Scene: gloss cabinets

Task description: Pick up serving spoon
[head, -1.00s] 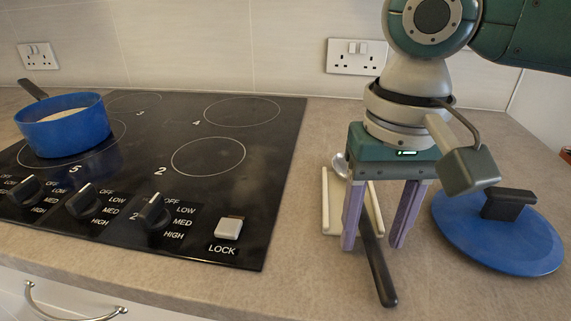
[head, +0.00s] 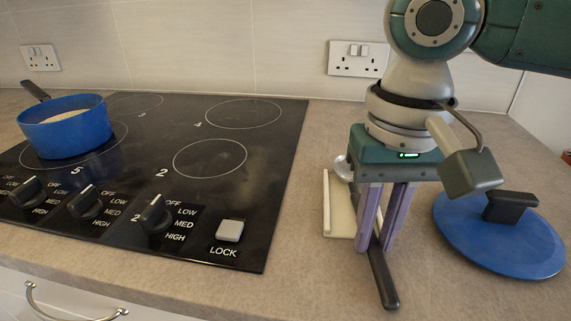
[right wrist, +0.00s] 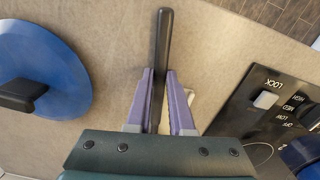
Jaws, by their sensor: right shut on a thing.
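The serving spoon has a long black handle (head: 383,281) and a metal bowl (head: 342,168). It lies over a cream spoon rest (head: 336,222) on the counter, right of the hob. My right gripper (head: 376,246) points down over the spoon with its purple fingers closed on the handle. In the right wrist view the handle (right wrist: 163,45) runs out between the two fingertips (right wrist: 160,75). Part of the handle and rest is hidden behind the gripper. My left gripper does not show.
A blue lid (head: 497,240) with a black grip lies right of my gripper. The black hob (head: 200,160) with knobs is on the left, with a blue pan (head: 64,137) on it. A double socket (head: 357,59) is on the wall behind. The front counter is clear.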

